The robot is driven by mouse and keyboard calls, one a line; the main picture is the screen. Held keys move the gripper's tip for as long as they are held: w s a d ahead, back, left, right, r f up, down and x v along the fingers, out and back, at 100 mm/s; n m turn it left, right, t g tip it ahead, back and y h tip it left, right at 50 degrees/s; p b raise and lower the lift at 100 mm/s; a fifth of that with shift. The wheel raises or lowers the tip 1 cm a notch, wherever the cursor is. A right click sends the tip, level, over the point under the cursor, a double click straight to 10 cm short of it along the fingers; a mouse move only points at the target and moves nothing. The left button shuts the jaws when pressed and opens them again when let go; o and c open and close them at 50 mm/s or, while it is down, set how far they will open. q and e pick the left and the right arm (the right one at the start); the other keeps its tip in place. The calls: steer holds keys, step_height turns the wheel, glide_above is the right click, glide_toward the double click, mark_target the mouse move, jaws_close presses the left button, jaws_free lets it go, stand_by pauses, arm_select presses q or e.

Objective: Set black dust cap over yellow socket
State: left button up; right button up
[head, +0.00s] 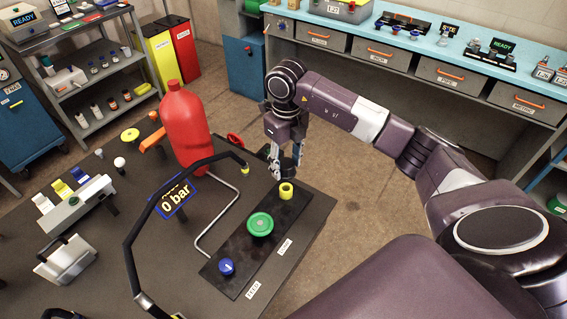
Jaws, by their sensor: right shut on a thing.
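The yellow socket (287,191) stands upright at the far end of a black plate (238,258) on the dark table. My right gripper (284,172) points down just behind the socket in the picture, near the table's far right edge. It is shut on a small dark thing that the fingers mostly hide; it seems to be the black dust cap. I see no cap on the socket, whose opening shows. Contact between gripper and socket cannot be told.
A green round fitting (260,223) and a blue knob (227,267) share the plate. A black hose (131,247) arches left of it, by a blue "0 bar" display (174,196). A red bottle (185,130) stands behind. A bent metal rod (208,227) runs beside the plate.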

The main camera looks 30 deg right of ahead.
steer(key=shift+f, duration=0.1)
steer(key=b, duration=0.5)
glide_above(286, 187)
steer(key=s, duration=0.1)
steer(key=shift+a+f, duration=0.2)
steer(key=shift+f, duration=1.2)
steer(key=shift+a+f, duration=0.15)
steer(key=shift+f, duration=1.25)
steer(key=shift+s, duration=0.1)
steer(key=shift+f+b, duration=1.85)
steer(key=shift+f, duration=0.4)
steer(key=shift+c, duration=0.2)
steer(key=o, duration=0.9)
